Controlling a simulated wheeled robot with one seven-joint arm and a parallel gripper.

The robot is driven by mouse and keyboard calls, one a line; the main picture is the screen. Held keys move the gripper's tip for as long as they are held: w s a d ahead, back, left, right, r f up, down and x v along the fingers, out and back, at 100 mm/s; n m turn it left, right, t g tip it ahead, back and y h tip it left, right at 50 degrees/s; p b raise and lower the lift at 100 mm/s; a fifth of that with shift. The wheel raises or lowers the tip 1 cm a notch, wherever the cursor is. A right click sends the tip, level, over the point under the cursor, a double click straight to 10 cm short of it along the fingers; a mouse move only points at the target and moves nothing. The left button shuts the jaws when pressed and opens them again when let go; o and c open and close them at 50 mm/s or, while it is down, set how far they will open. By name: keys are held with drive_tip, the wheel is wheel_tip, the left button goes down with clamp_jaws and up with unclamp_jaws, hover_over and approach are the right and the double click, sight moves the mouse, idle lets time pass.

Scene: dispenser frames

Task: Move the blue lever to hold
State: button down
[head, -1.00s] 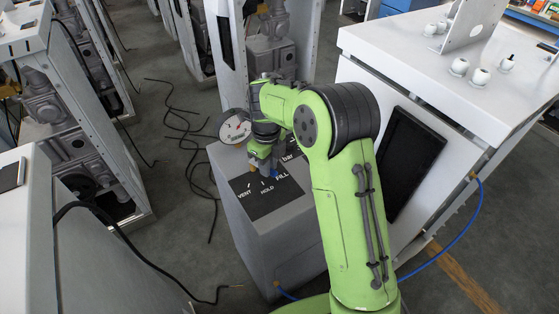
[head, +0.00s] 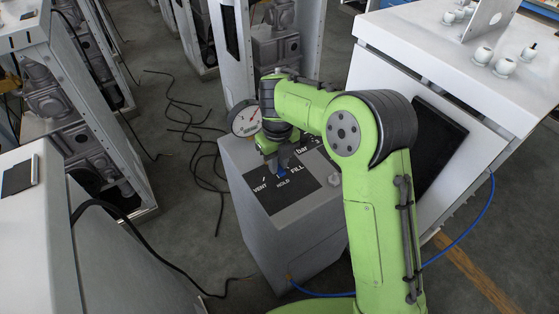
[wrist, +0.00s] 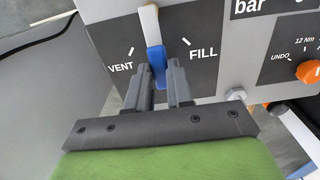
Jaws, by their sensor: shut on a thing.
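The blue lever (wrist: 155,58) stands on a black dial panel on top of a grey box, with a pale bar (wrist: 149,22) beyond it. It points between the VENT mark (wrist: 131,51) and the FILL mark (wrist: 186,42). My gripper (wrist: 159,68) is shut on the lever, with one finger on each side. In the head view the lever (head: 281,172) shows just below my gripper, close to the HOLD label (head: 283,183). The HOLD label is hidden in the wrist view.
A round gauge (head: 246,118) sits at the box's far left edge. An orange knob (wrist: 308,71) is on the panel to the right. A white cabinet (head: 400,50) stands close on the right. Black cables lie on the floor to the left.

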drive_tip(key=c, duration=1)
unclamp_jaws()
drive_tip(key=shift+r, duration=0.1)
wheel_tip(320, 180, up, 16)
drive_tip(key=p, duration=0.5)
drive_tip(key=shift+f, duration=0.2)
